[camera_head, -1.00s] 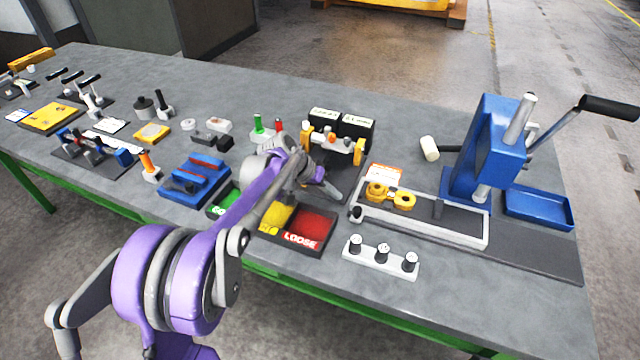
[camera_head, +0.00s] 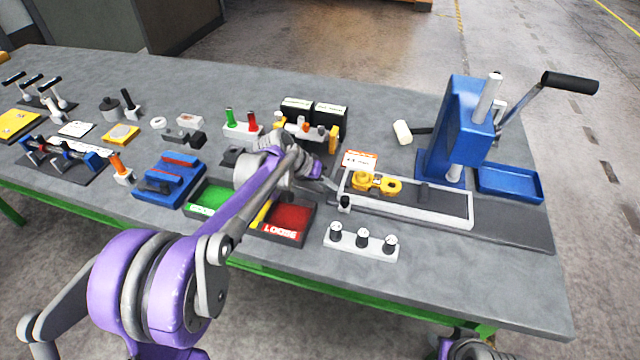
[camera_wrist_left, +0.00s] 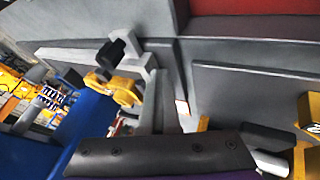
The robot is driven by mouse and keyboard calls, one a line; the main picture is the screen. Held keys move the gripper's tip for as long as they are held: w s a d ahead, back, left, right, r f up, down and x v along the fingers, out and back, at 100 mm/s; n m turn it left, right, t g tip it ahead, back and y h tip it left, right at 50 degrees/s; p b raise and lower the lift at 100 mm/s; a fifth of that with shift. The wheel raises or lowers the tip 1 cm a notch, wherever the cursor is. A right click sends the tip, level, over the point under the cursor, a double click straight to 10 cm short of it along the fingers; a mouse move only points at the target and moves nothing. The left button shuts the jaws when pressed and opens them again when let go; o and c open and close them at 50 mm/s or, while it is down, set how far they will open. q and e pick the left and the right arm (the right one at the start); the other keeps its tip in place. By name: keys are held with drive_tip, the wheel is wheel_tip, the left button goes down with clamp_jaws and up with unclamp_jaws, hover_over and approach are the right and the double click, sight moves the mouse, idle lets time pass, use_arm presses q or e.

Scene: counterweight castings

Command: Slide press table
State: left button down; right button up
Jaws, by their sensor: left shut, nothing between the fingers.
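The press table is a long dark tray with a pale frame (camera_head: 425,216), lying on the bench in front of the blue press (camera_head: 446,130). A dark knob (camera_head: 345,204) stands at its left end. Yellow castings (camera_head: 377,183) sit at its left part. My left gripper (camera_head: 329,184) is shut and empty, close beside the tray's left end; I cannot tell whether it touches. The left wrist view shows the knob (camera_wrist_left: 118,48) and a yellow casting (camera_wrist_left: 122,92), with the blue press at lower left.
A bin marked LOOSE (camera_head: 286,222) is below my left forearm. A white strip with three dark knobs (camera_head: 362,240) lies in front of the tray. A blue dish (camera_head: 510,184) is right of the press. The front right bench top is clear.

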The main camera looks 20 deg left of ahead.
sight(415, 207)
use_arm(q)
drive_tip(key=d, duration=2.1)
drive_tip(key=shift+s+d+b, duration=0.25)
drive_tip(key=shift+s+b, duration=0.1)
drive_tip(key=shift+s, duration=0.05)
drive_tip(key=shift+d, duration=0.2)
use_arm(e)
drive_tip(key=shift+s+f, duration=0.2)
drive_tip(key=shift+f, duration=0.35)
